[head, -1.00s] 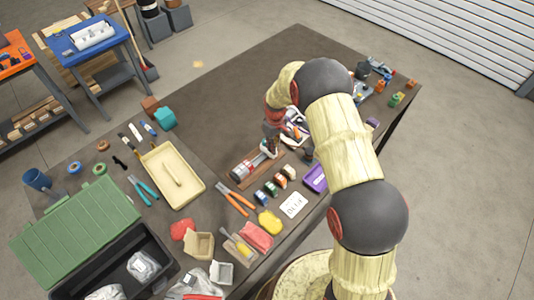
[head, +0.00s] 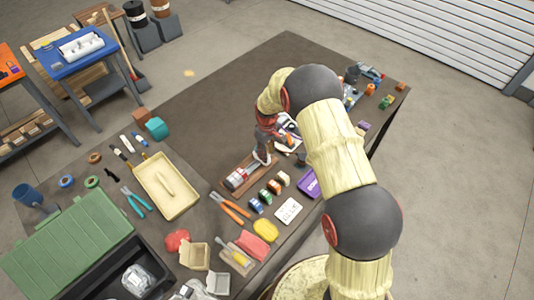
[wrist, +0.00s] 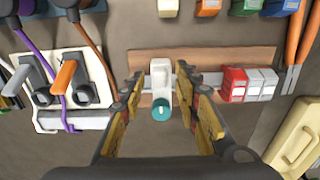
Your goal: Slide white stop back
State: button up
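The white stop (wrist: 160,82) stands on a metal rail (wrist: 210,80) in the wrist view, with a round teal piece at its near end. The rail runs along a brown wooden board (wrist: 220,57), which also shows in the head view (head: 225,187). My gripper (wrist: 157,82) is open, with one finger on each side of the stop and a narrow gap on both sides. A red block (wrist: 234,84) and light grey blocks (wrist: 262,84) sit on the rail to the right, apart from the stop. In the head view my gripper (head: 265,152) is over the board's far end, its fingertips unclear.
A white panel with levers (wrist: 70,85) and cables lies left of the board in the wrist view. Orange-handled pliers (head: 233,207), small coloured blocks (head: 266,196) and a cream tray (head: 168,208) lie near the board. The table's far middle is bare.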

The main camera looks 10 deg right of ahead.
notch_tip(320, 180, up, 12)
jog(key=shift+f, duration=0.25)
dwell(0.5)
jog(key=s+r+m+t+b, duration=0.2)
jog(key=s+r, duration=0.4)
jog(key=s, duration=0.6)
jog(key=s+d+r+m+t+b, duration=0.1)
jog(key=s+r+b, duration=0.3)
jog(key=s, duration=0.8)
jog(key=s+d+r+m+t+b, duration=0.1)
jog(key=s+r+m+t+b, duration=0.1)
jog(key=s+r, duration=0.6)
jog(key=s+m+b, duration=0.1)
jog(key=s+b, duration=0.1)
jog(key=s, duration=0.1)
jog(key=shift+s+r+m+t, duration=0.25)
jog(key=shift+s+m+t, duration=0.05)
jog(key=shift+s+m, duration=0.1)
